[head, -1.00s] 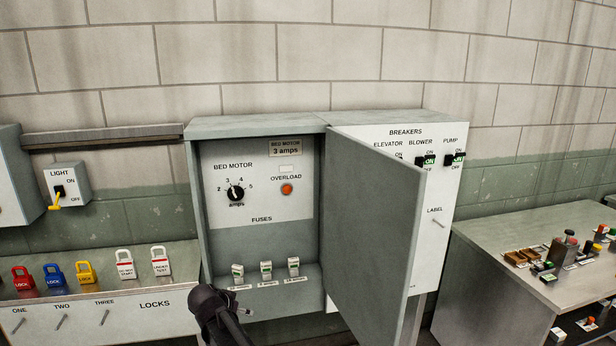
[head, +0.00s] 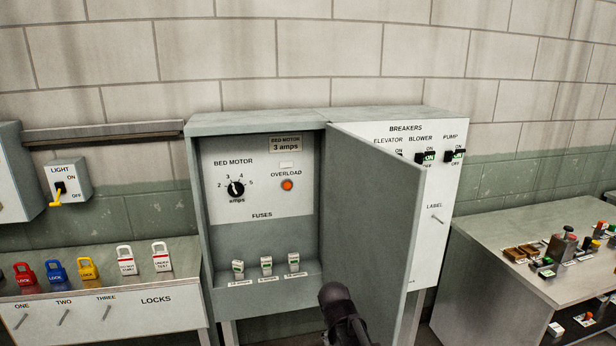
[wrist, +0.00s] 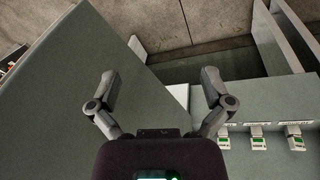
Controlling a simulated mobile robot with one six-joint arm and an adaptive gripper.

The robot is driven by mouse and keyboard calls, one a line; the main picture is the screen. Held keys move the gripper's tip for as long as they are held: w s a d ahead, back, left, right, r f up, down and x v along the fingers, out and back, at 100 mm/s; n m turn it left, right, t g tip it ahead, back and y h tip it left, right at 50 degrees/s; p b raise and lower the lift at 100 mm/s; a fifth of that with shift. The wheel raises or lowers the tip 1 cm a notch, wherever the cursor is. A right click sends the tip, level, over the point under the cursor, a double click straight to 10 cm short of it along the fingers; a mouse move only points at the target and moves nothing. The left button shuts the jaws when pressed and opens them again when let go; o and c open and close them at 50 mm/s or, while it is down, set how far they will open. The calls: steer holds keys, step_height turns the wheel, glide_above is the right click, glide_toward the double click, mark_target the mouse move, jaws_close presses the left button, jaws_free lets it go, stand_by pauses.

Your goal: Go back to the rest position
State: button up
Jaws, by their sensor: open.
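My gripper (wrist: 158,95) shows in the wrist view with its two fingers spread wide and nothing between them. In the head view, a dark part of my arm shows at the bottom, in front of the lower edge of the open cabinet door; the fingers cannot be made out there. The fuse cabinet (head: 262,240) stands open, with its grey door (head: 375,220) swung out to the right. The door also fills the left of the wrist view (wrist: 70,85). Several fuses (head: 266,264) stand upright on the cabinet's shelf, left of my arm.
The breaker panel (head: 436,230) is right of the door. A bench with several small parts (head: 500,285) stands at the far right. The lock shelf (head: 100,277) with several padlocks is at the left, below a light switch (head: 67,182). The open door stands close to my arm.

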steer(key=s+d+n+g+y, duration=0.1)
steer(key=s+d, duration=0.6)
steer(key=d, duration=0.1)
steer(key=shift+s+g+y, duration=0.3)
steer(key=shift+s+y, duration=0.05)
steer(key=shift+y, duration=0.05)
stand_by(0.5)
steer(key=c, duration=0.6)
